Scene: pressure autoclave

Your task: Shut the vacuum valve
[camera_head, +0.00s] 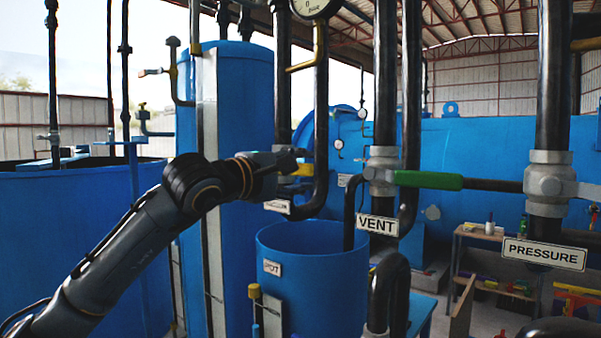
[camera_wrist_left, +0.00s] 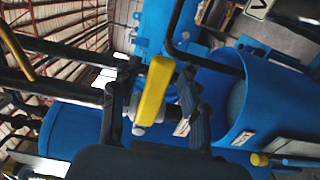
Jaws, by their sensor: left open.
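The vacuum valve's yellow handle (camera_head: 303,170) shows just past my left gripper in the head view, mostly hidden by it. The sign (camera_head: 277,205) below is too small and angled to read surely. In the left wrist view the yellow handle (camera_wrist_left: 153,90) stands between the two dark fingers, with gaps on both sides. My left gripper (camera_head: 292,160) reaches in from the left at the valve. Its fingers (camera_wrist_left: 153,105) are open around the handle, not closed on it. Most of the valve body is hidden. My right gripper is not in view.
To the right are the vent valve (camera_head: 381,172) with a green handle (camera_head: 428,180) and the pressure valve (camera_head: 549,183) on black pipes. A blue open tank (camera_head: 312,280) stands below. A tall blue cylinder (camera_head: 245,110) is behind my left arm. A workbench (camera_head: 480,236) is far right.

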